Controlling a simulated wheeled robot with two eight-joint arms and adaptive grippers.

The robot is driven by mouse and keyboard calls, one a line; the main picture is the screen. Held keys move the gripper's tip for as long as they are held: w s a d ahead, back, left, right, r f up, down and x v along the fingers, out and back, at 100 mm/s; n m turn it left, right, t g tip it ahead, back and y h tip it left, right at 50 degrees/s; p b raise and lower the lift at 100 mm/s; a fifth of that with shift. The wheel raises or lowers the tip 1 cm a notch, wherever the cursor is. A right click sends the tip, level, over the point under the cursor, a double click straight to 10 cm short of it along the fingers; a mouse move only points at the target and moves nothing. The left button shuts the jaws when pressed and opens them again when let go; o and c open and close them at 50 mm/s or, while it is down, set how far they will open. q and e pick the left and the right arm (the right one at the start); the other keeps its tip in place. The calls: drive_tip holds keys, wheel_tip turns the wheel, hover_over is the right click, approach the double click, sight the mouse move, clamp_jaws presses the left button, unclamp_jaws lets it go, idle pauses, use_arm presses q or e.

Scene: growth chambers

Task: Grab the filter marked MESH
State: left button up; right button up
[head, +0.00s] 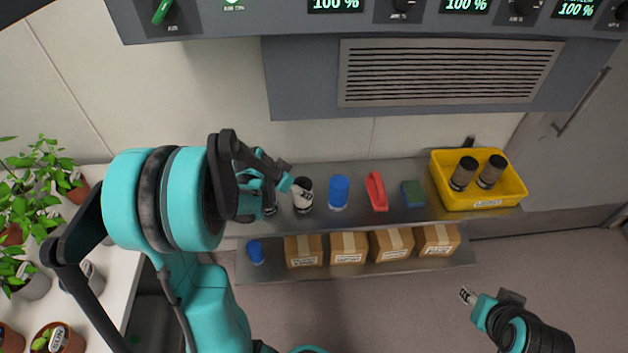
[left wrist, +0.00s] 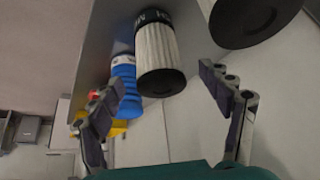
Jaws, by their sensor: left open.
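A white pleated filter with black end bands (left wrist: 160,58) is ahead of my left gripper (left wrist: 160,90) in the left wrist view, in the space between the spread fingers. White lettering on its far black band is partly visible and too small to read surely. In the head view, a white and black filter (head: 303,196) stands on the upper steel shelf, just right of my left gripper (head: 284,176). The left gripper is open and empty. My right gripper (head: 468,296) is low at the right, away from the shelf; its jaws are unclear.
A blue bottle (head: 339,192), red item (head: 376,191) and green-blue block (head: 412,194) stand along the shelf (head: 440,216). A yellow bin (head: 485,204) holds two dark cylinders. A dark round-ended cylinder (left wrist: 250,22) is close by.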

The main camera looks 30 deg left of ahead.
use_arm(q)
drive_tip(key=shift+w+a+f, duration=0.15)
drive_tip(key=shift+w+f, duration=0.05)
drive_tip(key=shift+w, duration=0.15)
drive_tip(key=b+x, duration=0.1)
drive_tip(key=x, duration=0.2)
drive_tip(key=b+x, duration=0.1)
drive_tip(key=x, duration=0.2)
drive_tip(key=b+x, duration=0.1)
drive_tip(key=x, duration=0.1)
drive_tip(key=shift+d+b, duration=0.35)
drive_tip(key=shift+s+r, duration=0.1)
drive_tip(key=shift+r, duration=0.05)
drive_tip(key=shift+c, duration=0.5)
drive_tip(key=c, duration=1.3)
